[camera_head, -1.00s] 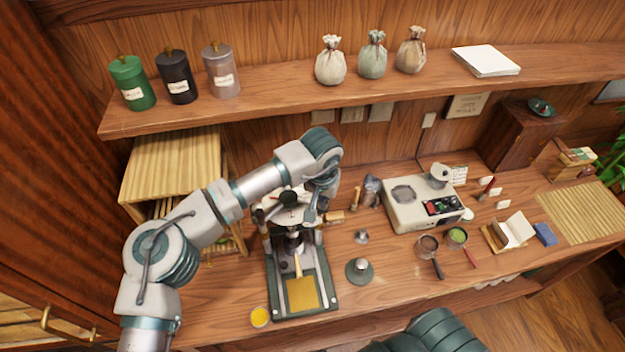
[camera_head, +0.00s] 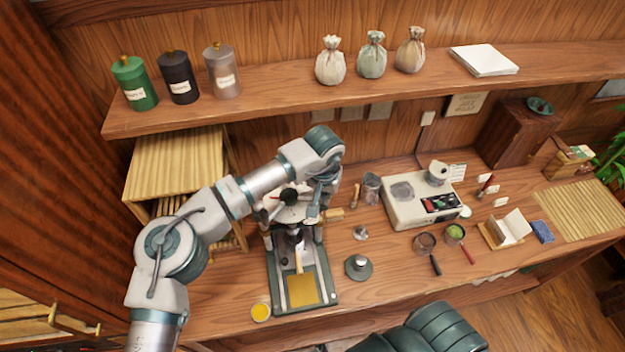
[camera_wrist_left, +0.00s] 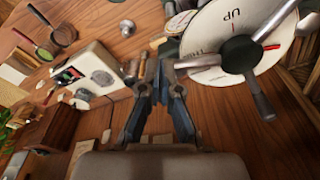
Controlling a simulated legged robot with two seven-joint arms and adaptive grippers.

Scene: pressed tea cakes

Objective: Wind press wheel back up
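The press (camera_head: 330,290) stands on the bench with a gold plate (camera_head: 303,290) on its base. Its wheel hub (camera_head: 290,197) is at the top, in front of a white dial. In the left wrist view the dial (camera_wrist_left: 205,48), lettered "UP", lies behind the dark hub (camera_wrist_left: 240,53) and metal spokes (camera_wrist_left: 270,20). My left gripper (camera_head: 313,216) is just right of the wheel. My right gripper is out of view.
A scale-like machine (camera_head: 410,212), metal cup (camera_head: 371,188) and knobbed weight (camera_head: 359,267) stand right of the press. The shelf (camera_head: 270,108) runs above.

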